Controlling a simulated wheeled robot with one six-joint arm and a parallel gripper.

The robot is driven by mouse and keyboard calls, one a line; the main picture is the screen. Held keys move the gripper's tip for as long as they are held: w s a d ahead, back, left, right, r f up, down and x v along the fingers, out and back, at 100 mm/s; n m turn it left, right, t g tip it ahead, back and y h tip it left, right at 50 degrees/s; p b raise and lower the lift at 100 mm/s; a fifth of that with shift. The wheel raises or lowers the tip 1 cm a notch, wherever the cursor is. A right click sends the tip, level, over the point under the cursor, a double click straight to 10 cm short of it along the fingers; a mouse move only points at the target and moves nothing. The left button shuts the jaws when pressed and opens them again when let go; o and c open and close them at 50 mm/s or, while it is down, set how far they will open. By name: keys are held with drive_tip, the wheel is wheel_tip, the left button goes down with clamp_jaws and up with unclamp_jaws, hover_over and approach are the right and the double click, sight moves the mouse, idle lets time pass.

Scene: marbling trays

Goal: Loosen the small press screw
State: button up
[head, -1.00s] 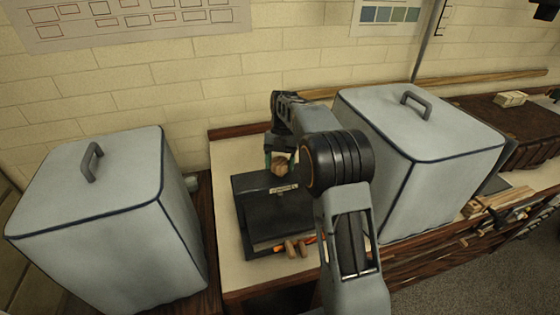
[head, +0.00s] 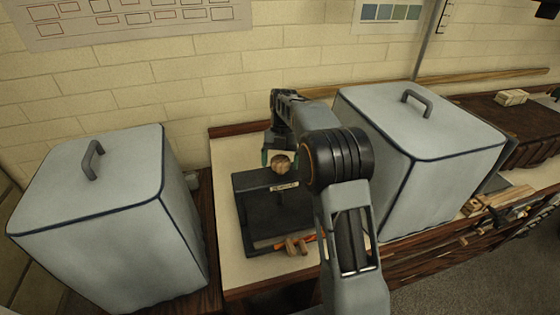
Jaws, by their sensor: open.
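The small press (head: 262,222) is a dark frame standing on the pale worktop between two large grey covered boxes. Its screw has a round, ribbed wooden knob (head: 281,163) on top of the press. My gripper (head: 279,158) is at the knob, with a greenish fingertip showing on its left side. The jaws are open, and the other fingertip is mostly hidden by the knob and my arm. I cannot tell whether the fingers touch the knob. The screw's shaft is not clearly seen.
A grey covered box (head: 105,235) stands at left and another (head: 400,160) at right, close to my arm. Orange-and-wood tools (head: 294,245) lie at the press's front. Some bare worktop (head: 225,180) shows left of the press.

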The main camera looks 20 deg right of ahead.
drive_tip(key=p+v, duration=0.6)
drive_tip(key=v, duration=0.7)
drive_tip(key=shift+w+r, duration=0.2)
drive_tip(key=shift+r, duration=0.1)
idle(1.2)
